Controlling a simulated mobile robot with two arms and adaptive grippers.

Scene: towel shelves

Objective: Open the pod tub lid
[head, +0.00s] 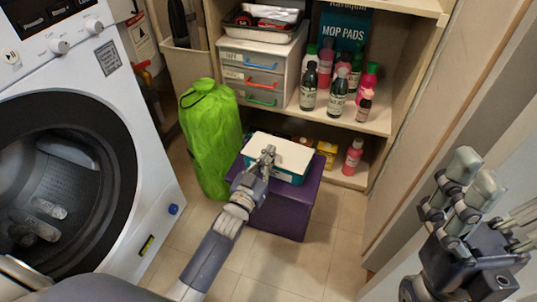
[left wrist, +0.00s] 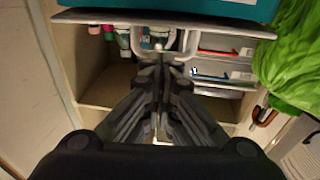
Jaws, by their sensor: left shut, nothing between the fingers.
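The pod tub (head: 286,176) is teal with a flat white lid (head: 295,153) on top, and it stands on a purple box (head: 293,215). The lid lies over the tub with no gap that I can make out. My left gripper (head: 268,152) is shut and empty, with its tips over the lid's middle in the head view. In the left wrist view the left gripper (left wrist: 160,68) is near a pale loop on the lid's edge (left wrist: 85,17); I cannot tell whether they touch. My right gripper (head: 475,175) is open and empty at the right.
A green bag (head: 210,135) stands close left of the purple box. Behind is a shelf unit with drawers (head: 252,75) and several bottles (head: 338,95). A washing machine (head: 150,130) is at the left and a panel (head: 425,110) at the right. The front floor is clear.

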